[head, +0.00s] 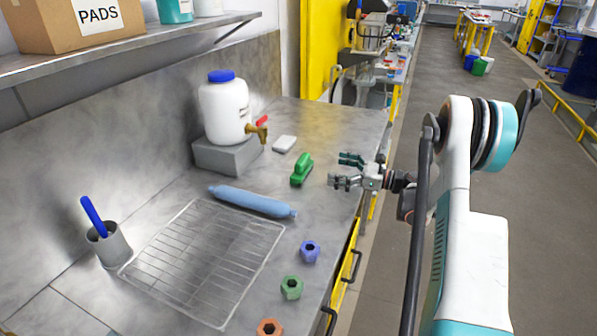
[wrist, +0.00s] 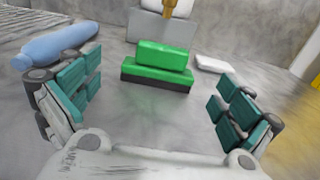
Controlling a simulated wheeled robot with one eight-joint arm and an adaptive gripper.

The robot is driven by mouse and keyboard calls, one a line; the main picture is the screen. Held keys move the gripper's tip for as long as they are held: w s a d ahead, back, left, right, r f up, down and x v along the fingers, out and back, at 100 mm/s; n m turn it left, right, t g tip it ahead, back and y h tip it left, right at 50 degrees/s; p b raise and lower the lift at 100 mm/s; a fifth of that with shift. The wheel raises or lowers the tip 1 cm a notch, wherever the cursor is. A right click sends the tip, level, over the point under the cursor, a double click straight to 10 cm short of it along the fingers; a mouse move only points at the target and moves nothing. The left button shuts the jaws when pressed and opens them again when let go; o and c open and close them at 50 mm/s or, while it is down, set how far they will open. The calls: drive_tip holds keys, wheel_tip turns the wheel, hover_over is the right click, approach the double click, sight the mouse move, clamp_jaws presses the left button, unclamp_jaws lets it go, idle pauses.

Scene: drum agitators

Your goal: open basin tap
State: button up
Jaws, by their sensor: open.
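A brass tap (head: 258,133) with a red handle (head: 262,120) sticks out low on the right side of a white jug (head: 222,112) with a blue lid. The jug stands on a grey block (head: 227,156) at the back of the metal worktop. In the wrist view only the lower brass part of the tap (wrist: 169,9) shows at the top edge; the red handle is out of frame. My gripper (head: 340,169) is open and empty over the worktop's right edge, to the right of the tap and apart from it. Both fingers flank the wrist view.
A green block (head: 301,170) lies just ahead of my gripper (wrist: 160,66). A white box (head: 284,144), blue roller (head: 252,201), wire rack (head: 205,262), cup (head: 108,245) and several coloured nuts (head: 292,287) are on the worktop. A shelf (head: 130,50) hangs at upper left.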

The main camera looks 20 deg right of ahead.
sight(306, 159)
drive_tip(key=b+x, duration=0.1)
drive_tip(key=x, duration=0.6)
drive_tip(key=shift+f, duration=0.1)
drive_tip(key=b+x, duration=0.1)
drive_tip(key=x, duration=0.1)
drive_tip(key=b+x, duration=0.2)
drive_tip(key=x, duration=0.1)
drive_tip(key=shift+w+d, duration=0.15)
drive_tip(key=shift+w, duration=0.15)
drive_tip(key=c, duration=1.3)
